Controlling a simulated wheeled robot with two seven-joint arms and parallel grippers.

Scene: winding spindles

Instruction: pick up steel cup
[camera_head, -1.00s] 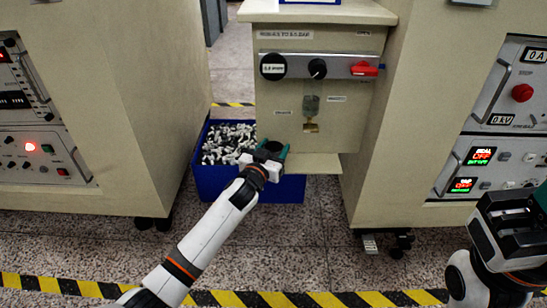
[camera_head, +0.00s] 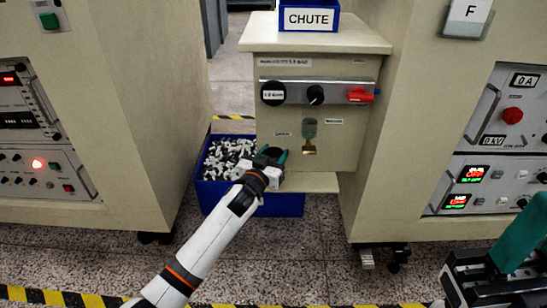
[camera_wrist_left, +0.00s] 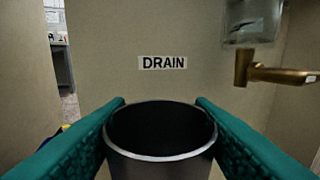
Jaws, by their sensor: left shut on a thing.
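The steel cup (camera_wrist_left: 160,166) is dark inside with a thin metallic rim. It stands upright between the two teal fingers of my left gripper (camera_wrist_left: 160,135), which is shut on it. In the head view the left gripper (camera_head: 273,159) is beside the machine's lower front, near the small shelf, and the cup is small and mostly hidden there. I cannot tell whether the cup touches the shelf. My right gripper (camera_head: 505,262) is at the lower right, with a teal finger showing and part of it cut off.
A brass drain tap (camera_wrist_left: 270,74) is at the right of the wrist view, beside a DRAIN label (camera_wrist_left: 162,63). A blue bin (camera_head: 285,206) of black and white parts stands on the floor. A CHUTE box (camera_head: 309,19) is on top. Large cabinets flank both sides.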

